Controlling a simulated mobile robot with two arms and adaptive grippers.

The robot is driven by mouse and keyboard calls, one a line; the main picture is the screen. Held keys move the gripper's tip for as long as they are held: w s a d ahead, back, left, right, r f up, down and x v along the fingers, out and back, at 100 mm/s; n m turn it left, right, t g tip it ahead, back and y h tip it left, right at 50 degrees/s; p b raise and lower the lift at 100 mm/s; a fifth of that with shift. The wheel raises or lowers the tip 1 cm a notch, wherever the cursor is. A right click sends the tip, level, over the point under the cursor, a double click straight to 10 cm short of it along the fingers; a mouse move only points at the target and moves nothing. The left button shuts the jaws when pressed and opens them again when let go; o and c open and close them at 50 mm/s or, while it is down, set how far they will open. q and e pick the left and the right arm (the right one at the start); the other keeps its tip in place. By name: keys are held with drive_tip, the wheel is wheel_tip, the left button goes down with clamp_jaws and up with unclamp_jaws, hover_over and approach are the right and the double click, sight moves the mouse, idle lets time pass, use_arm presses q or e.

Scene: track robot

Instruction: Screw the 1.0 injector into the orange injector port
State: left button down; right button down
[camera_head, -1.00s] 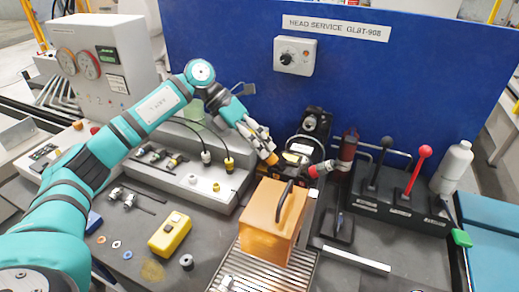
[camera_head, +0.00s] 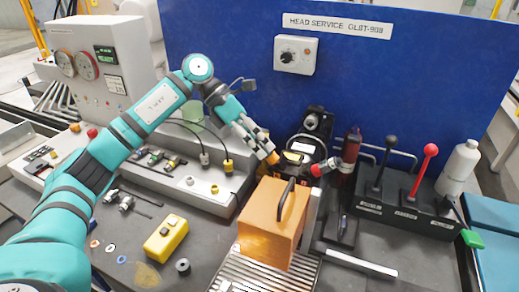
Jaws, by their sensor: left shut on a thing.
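My left gripper (camera_head: 263,145) reaches in from the left to the black machine head (camera_head: 306,145) at the back of the bench. It is shut on a small part, likely the injector, mostly hidden by the fingers; no 1.0 marking is legible. A small orange piece (camera_head: 273,158) shows right at the fingertips, beside the machine head. I cannot tell whether it is the orange port or part of the held piece, nor whether any thread is engaged. My right gripper is not in view.
An orange box with a black handle (camera_head: 272,222) stands on a slatted grate just in front. A red-tipped part (camera_head: 318,170) is close on the right. Black and red levers (camera_head: 421,170) stand further right. A yellow case (camera_head: 166,239) and small loose parts lie front left.

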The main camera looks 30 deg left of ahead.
use_arm(q)
drive_tip(key=m+b, duration=0.3)
drive_tip(key=shift+f, duration=0.1)
drive_tip(key=m+b, duration=0.2)
drive_tip(key=m, duration=0.1)
drive_tip(key=shift+m, duration=0.3)
drive_tip(key=shift+m+b, duration=0.55)
drive_tip(key=shift+m, duration=0.25)
drive_tip(key=shift+m+b, duration=0.6)
drive_tip(key=m+b, duration=0.3)
drive_tip(key=m, duration=0.2)
drive_tip(key=shift+m, duration=0.4)
drive_tip(key=m+b, duration=0.1)
drive_tip(key=m, duration=0.2)
drive_tip(key=shift+m, duration=1)
